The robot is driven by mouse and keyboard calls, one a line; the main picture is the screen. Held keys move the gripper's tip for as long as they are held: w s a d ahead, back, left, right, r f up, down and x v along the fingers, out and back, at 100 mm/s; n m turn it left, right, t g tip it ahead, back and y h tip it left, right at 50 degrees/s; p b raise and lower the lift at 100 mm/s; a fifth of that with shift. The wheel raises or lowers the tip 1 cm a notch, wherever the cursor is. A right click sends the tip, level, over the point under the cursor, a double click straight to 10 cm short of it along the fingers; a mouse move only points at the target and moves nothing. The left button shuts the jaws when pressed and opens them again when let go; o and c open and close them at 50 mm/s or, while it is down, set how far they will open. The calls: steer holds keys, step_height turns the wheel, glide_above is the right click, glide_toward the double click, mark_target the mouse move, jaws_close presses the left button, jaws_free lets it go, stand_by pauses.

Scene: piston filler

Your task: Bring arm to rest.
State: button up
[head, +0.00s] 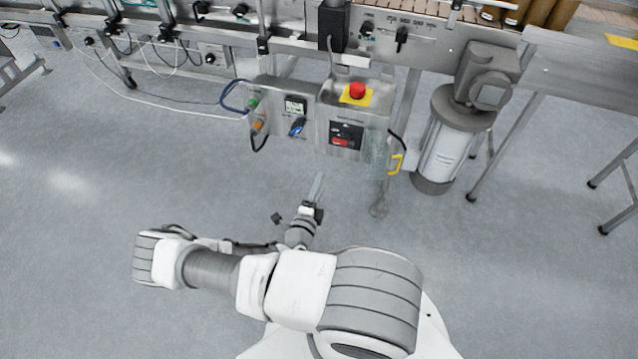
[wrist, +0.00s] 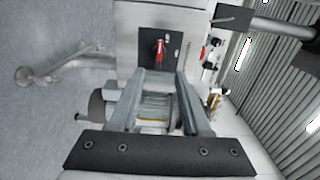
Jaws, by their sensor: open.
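My arm, white and grey, stretches across the bottom of the head view and bends back at the left. My gripper (head: 316,188) points forward, in front of the steel control box (head: 312,105), with floor showing around it. In the wrist view the two grey fingers of my gripper (wrist: 160,80) stand apart, and I see nothing clearly held between them. Beyond the fingertips is a black panel with a red switch handle (wrist: 159,48). The same red handle (head: 341,142) shows low on the box in the head view.
A red emergency button (head: 357,91) on a yellow plate tops the box. A yellow handle (head: 396,164) hangs at its right. A motor on a steel cylinder (head: 445,150) stands further right, beside table legs. The conveyor machine runs along the back. Grey floor (head: 90,240) is open at left.

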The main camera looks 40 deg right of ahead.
stand_by(0.6)
steer(key=s+a+r+n+g+y, duration=0.2)
steer(key=s+a+r+n+y, duration=0.45)
steer(key=r, duration=0.85)
steer(key=s+a+r+n+g+y, duration=0.1)
steer(key=s+a+r+n+y, duration=0.25)
steer(key=a+r+n, duration=0.7)
steer(key=s+a+r+n+g+y, duration=0.2)
steer(key=s+a+r+n+y, duration=0.3)
steer(key=r+n, duration=1.05)
step_height(320, 180, up, 22)
steer(key=s+d+m+p, duration=0.1)
steer(key=m+p, duration=0.3)
steer(key=p, duration=1.4)
steer(key=shift+d+h, duration=0.4)
